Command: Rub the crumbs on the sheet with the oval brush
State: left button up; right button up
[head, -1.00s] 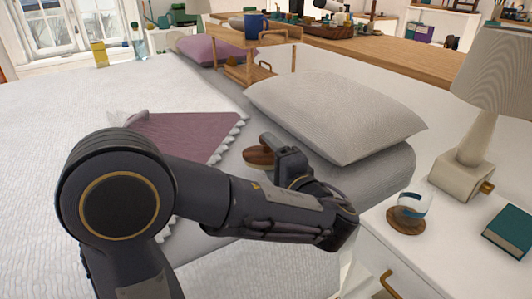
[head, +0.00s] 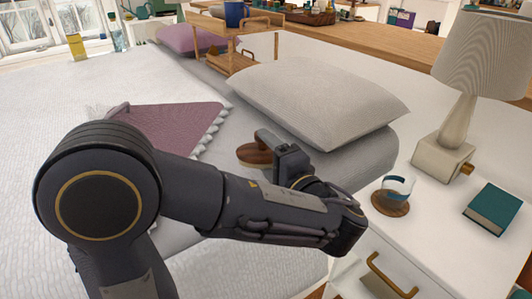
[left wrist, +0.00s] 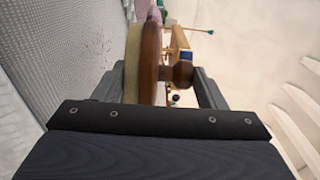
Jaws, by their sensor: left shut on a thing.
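The oval brush (head: 253,155) has a brown wooden back and a knob. My left gripper (head: 270,146) is shut on it, over the bed between the pink blanket and the grey pillow. In the left wrist view the brush (left wrist: 150,62) stands edge-on, with its pale bristle side facing the sheet (left wrist: 62,48) and its knob between the fingers. A gap seems to show between bristles and sheet. Reddish crumbs (left wrist: 101,53) dot the sheet left of the brush; I cannot make them out in the head view. My right gripper is out of view.
The grey pillow (head: 320,105) lies just behind the brush. The pink blanket (head: 175,130) lies to the left. A white nightstand (head: 430,235) at the right holds a lamp (head: 455,120), a cup (head: 396,186) and a teal book (head: 493,209). A wooden tray stand (head: 232,42) stands farther back.

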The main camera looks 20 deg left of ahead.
aim_at(268, 157)
pick_arm(q)
jog(key=shift+r+p, duration=2.45)
jog(key=shift+r, duration=0.55)
jog(key=shift+r, duration=0.1)
jog(key=shift+r+p, duration=1.3)
jog(key=shift+r, duration=0.2)
jog(key=shift+f, duration=0.1)
